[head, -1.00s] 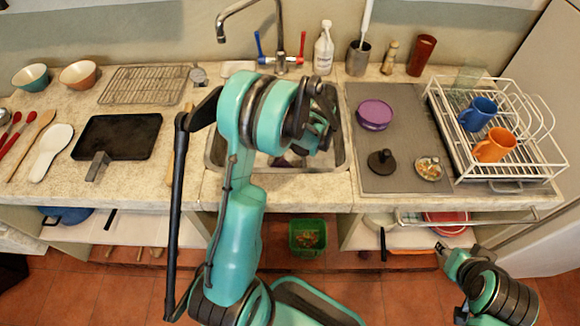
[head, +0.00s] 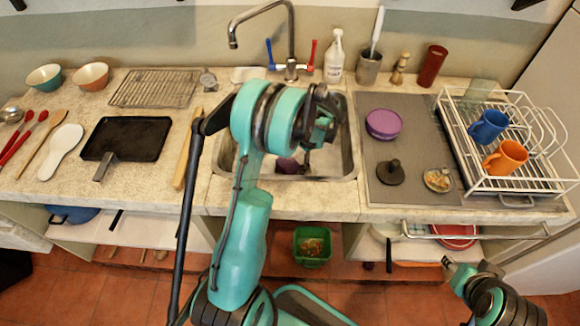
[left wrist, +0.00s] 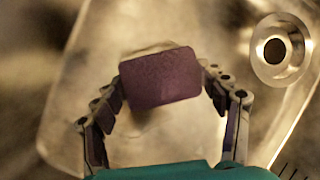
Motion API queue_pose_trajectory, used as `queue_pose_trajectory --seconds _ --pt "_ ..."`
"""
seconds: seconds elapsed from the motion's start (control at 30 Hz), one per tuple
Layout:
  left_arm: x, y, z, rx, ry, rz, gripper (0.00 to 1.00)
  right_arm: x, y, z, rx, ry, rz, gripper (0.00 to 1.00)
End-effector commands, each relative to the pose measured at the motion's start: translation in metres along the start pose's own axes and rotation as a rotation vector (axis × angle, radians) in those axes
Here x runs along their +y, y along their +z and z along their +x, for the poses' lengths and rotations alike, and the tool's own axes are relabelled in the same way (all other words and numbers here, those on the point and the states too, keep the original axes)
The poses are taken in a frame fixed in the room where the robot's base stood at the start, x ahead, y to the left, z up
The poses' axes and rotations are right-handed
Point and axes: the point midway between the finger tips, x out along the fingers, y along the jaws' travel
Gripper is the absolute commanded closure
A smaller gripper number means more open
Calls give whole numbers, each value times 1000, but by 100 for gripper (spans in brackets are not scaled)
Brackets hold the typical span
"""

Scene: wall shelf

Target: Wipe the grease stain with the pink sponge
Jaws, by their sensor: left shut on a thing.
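The sponge (left wrist: 160,78), dark purple-pink in this light, is a rounded block in the left wrist view. My left gripper (left wrist: 163,82) is shut on it, one finger at each side. In the head view the sponge (head: 287,165) shows as a small purple patch inside the sink (head: 343,168), partly behind my left arm. A pale yellowish patch (left wrist: 150,49) shows just past the sponge's top edge; it may be the grease stain, mostly covered by the sponge. I cannot tell whether the sponge touches the sink floor. My right gripper (head: 446,263) is low at right, below the counter; its fingers are unclear.
The sink drain (left wrist: 275,50) lies right of the sponge. The faucet (head: 290,65) rises behind the sink. A purple lidded bowl (head: 383,123) and a black stopper-like object (head: 390,172) stand on the grey mat. A dish rack (head: 545,185) holds two mugs. A black pan (head: 128,138) lies left.

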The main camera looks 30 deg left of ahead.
Motion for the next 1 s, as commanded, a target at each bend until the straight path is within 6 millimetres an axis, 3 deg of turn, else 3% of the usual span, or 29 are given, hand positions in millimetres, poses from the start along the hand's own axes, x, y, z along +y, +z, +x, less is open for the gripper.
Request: queue_pose_trajectory --seconds 0.6,1.0 --pt "-34 -26 -6 5 -4 -3 41 0 1 1 0 0 0 60" --pt "-36 -26 -8 4 -3 -2 41 0 0 0 0 0 0 60"
